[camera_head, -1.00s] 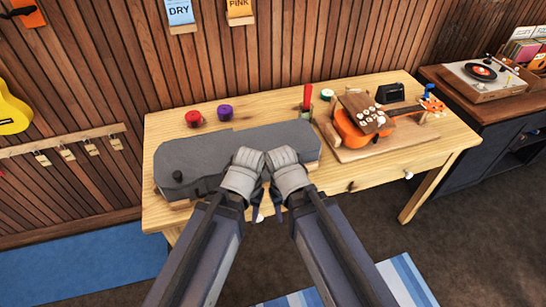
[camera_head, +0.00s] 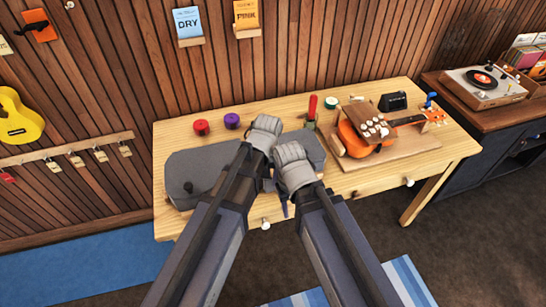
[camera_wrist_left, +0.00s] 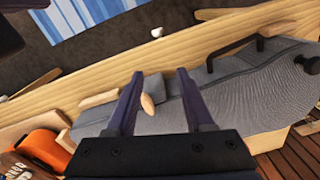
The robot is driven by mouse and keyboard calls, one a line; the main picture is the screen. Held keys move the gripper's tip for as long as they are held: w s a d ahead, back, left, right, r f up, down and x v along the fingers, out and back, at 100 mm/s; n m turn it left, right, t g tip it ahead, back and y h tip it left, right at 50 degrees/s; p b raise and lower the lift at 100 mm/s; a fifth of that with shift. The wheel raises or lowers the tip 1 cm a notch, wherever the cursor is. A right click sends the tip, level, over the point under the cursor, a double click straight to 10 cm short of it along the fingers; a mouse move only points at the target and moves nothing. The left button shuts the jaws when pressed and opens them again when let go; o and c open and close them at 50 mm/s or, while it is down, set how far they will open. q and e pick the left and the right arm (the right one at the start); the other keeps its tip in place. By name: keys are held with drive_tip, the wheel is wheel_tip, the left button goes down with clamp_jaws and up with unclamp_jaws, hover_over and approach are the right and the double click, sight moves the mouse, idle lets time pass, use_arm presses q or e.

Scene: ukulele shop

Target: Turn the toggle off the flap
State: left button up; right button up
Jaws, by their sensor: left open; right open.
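A long grey case (camera_head: 215,165) lies on the wooden table, and its cloth-like side fills much of the left wrist view (camera_wrist_left: 245,95). A small tan oval toggle (camera_wrist_left: 148,104) sits at the edge of a grey flap (camera_wrist_left: 152,86) on the case. My left gripper (camera_wrist_left: 160,73) is open, with the toggle between its two fingers, nearer the left one; I cannot tell contact. In the head view my left gripper (camera_head: 268,182) is over the case, its fingers partly hidden. My right gripper (camera_head: 284,207) is open and lower, at the table's front edge. Both arms hide the toggle and flap there.
A black handle (camera_wrist_left: 236,49) and a dark knob (camera_wrist_left: 308,63) are on the case. Behind it stand red (camera_head: 201,127) and purple (camera_head: 232,121) rolls and a red-handled tool (camera_head: 312,108). An orange ukulele (camera_head: 358,140) lies at right on a wooden board.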

use_arm(q)
drive_tip(key=w+r+n+p, duration=0.1)
drive_tip(key=w, duration=0.1)
drive_tip(key=w+d+r+n, duration=0.1)
drive_tip(key=w+r, duration=0.1)
drive_tip(key=w, duration=0.1)
drive_tip(key=w+d+r+p, duration=0.1)
drive_tip(key=w, duration=0.1)
drive_tip(key=shift+w+d+r+n+h+p, duration=0.1)
drive_tip(key=shift+w+r+n+h+p, duration=0.05)
drive_tip(key=shift+w+n+h+p, duration=0.2)
drive_tip(key=shift+s, duration=0.15)
use_arm(e)
drive_tip(key=r, duration=0.4)
drive_tip(key=shift+w+a, duration=0.1)
drive_tip(key=shift+w, duration=0.15)
use_arm(q)
wheel_tip(320, 180, down, 8)
drive_tip(key=b, duration=0.8)
use_arm(e)
wheel_tip(320, 180, down, 8)
drive_tip(key=shift+r, duration=0.2)
use_arm(q)
drive_tip(key=shift+c, duration=0.3)
clamp_jaws()
